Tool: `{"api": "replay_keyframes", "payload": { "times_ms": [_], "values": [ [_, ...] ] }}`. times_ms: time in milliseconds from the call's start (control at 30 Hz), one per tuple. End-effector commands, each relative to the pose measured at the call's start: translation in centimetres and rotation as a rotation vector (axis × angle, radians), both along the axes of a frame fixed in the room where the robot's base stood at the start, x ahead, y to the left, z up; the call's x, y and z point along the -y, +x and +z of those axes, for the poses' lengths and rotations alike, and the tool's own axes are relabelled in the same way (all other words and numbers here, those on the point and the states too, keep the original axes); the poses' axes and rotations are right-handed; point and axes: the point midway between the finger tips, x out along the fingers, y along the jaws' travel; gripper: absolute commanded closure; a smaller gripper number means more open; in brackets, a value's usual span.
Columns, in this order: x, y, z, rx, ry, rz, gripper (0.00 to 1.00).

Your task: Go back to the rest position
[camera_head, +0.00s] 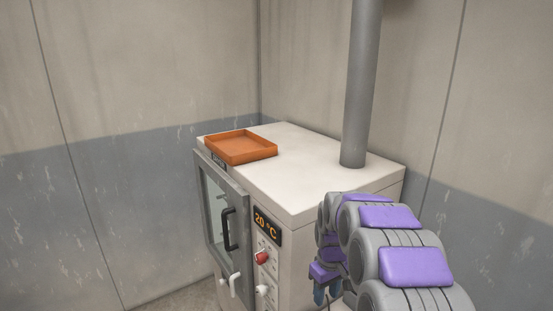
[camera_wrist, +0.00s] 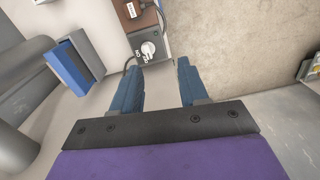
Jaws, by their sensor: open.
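My gripper (camera_wrist: 157,84) is open and empty in the wrist view, its two blue fingers apart with floor and a white surface behind them. In the head view my arm, grey with purple pads, is folded at the lower right. The gripper end (camera_head: 327,292) hangs low there, beside the front of the white oven (camera_head: 310,165), and is partly cut off by the frame's lower edge.
An orange tray (camera_head: 240,147) lies on the oven top. A grey pipe (camera_head: 362,85) rises from the oven. The glass door (camera_head: 222,215) looks closed; the display (camera_head: 267,228) reads 20 °C. The wrist view shows a white knob (camera_wrist: 148,48) and a blue-and-grey block (camera_wrist: 75,66).

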Motion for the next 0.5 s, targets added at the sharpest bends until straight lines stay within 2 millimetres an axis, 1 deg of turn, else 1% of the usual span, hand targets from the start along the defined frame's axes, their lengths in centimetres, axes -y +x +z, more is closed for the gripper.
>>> {"api": "replay_keyframes", "payload": {
  "times_ms": [33, 200, 367, 500],
  "values": [
    [0.0, -1.1, 0.7, -0.001, 0.0, -0.013, 0.56],
    [-0.2, -5.1, 2.7, -0.016, 0.0, -0.063, 0.56],
    [-0.2, -9.0, 4.2, -0.03, -0.003, -0.113, 0.56],
    [-0.2, -12.6, 5.2, -0.044, -0.008, -0.155, 0.56]
  ]
}}
